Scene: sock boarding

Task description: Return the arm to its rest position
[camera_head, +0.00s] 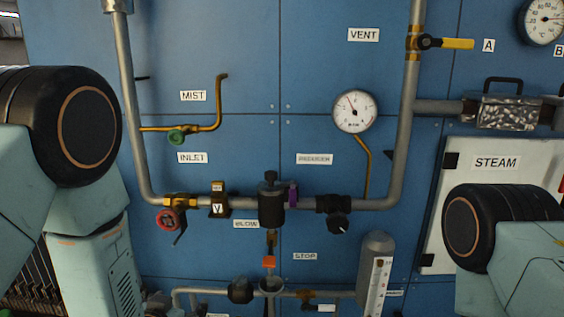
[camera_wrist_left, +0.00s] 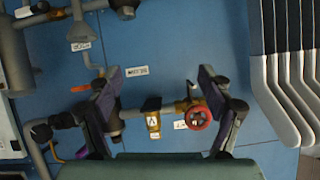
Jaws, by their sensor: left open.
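My left arm (camera_head: 90,235) enters the head view from the left, with its large black round joint near the left edge and pale teal links below. I cannot make out its gripper there. In the left wrist view my left gripper (camera_wrist_left: 158,76) is open, its two dark fingers wide apart, with no object held between them. Beyond the fingers are the blue panel and a pipe with a red handwheel (camera_wrist_left: 198,118). My right arm (camera_head: 490,235) shows at the right of the head view. Its gripper is out of view.
A blue wall panel (camera_head: 250,70) carries grey pipes, a round gauge (camera_head: 353,111), a green valve (camera_head: 177,137) and a yellow-handled valve (camera_head: 457,44). A white STEAM panel (camera_head: 497,163) stands at right. Several pale leg-shaped forms (camera_wrist_left: 283,85) stand at right in the wrist view.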

